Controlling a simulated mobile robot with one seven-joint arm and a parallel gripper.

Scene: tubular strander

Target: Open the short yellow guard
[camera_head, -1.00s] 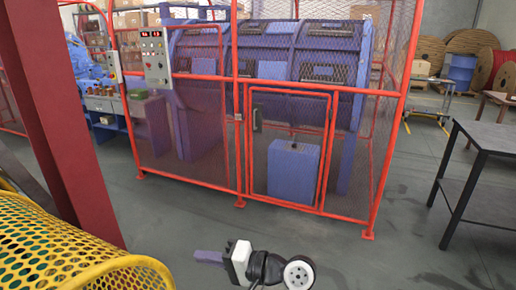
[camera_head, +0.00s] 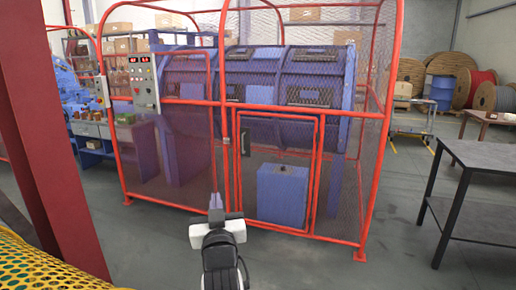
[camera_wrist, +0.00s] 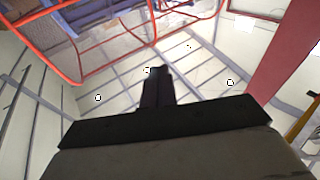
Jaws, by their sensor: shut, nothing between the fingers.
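A yellow perforated mesh guard (camera_head: 45,268) shows at the bottom left of the head view, cut off by the frame edge. I cannot tell whether it is the short one, and its hinge and handle are out of view. My gripper (camera_head: 215,201) is at the lower middle, well right of the guard and apart from it. Its fingers are shut and empty, pointing away from the camera toward the red cage. In the wrist view the closed fingers (camera_wrist: 157,88) point at open space, with a small yellow strip at the right edge.
A dark red column (camera_head: 50,140) stands at the left, beside the guard. A red mesh cage (camera_head: 240,107) with a closed door encloses the blue machine ahead. A dark table (camera_head: 485,160) stands at the right. Grey floor between is clear.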

